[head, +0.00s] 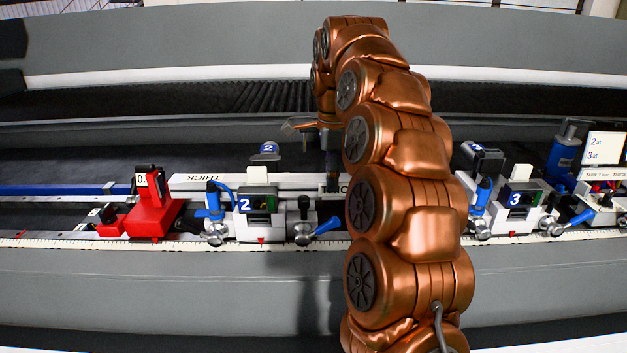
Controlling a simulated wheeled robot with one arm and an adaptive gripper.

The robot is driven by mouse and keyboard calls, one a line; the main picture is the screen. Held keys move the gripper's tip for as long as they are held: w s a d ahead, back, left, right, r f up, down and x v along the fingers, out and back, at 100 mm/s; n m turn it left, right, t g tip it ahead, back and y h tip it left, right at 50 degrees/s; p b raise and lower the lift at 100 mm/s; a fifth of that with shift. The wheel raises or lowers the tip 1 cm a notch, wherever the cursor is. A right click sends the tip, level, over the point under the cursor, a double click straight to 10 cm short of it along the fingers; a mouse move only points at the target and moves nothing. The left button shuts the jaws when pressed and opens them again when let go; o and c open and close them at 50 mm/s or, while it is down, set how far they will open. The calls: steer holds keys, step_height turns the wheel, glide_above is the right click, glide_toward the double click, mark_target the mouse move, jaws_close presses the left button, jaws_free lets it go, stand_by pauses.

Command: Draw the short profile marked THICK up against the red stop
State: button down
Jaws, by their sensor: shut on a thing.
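The short profile marked THICK (285,181) is a white bar lying lengthwise along the machine bed, behind clamp unit 2. Its left end is close to the red stop (150,213), which carries a "0" label. I cannot tell whether the two touch. My gripper (332,184) points down and is shut on the profile at its right part. My copper arm hides part of the gripper and whatever of the profile runs to the right.
Clamp unit 2 (257,208) with blue and black levers stands in front of the profile. Clamp unit 3 (516,200) stands to the right of my arm. A blue bar (60,190) lies left of the stop. A ruler strip (120,244) runs along the front edge.

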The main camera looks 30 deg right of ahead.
steer(key=shift+w+a, duration=0.25)
steer(key=shift+a, duration=0.3)
steer(key=shift+w+a, duration=0.2)
steer(key=shift+a, duration=0.3)
steer(key=c, duration=0.6)
jaws_free()
steer(key=s+d+p, duration=0.1)
steer(key=d, duration=0.2)
steer(key=s+d+p, duration=0.1)
steer(key=d+p, duration=0.1)
steer(key=d, duration=0.2)
steer(key=s+d+p, duration=0.1)
steer(key=s+d, duration=0.1)
steer(key=d, duration=0.1)
steer(key=shift+d+r, duration=0.2)
steer(key=shift+d, duration=0.05)
steer(key=shift+w+d+f+p, duration=0.2)
steer(key=shift+w+d+p, duration=0.05)
steer(key=shift+w+p, duration=0.4)
steer(key=shift+s, duration=0.1)
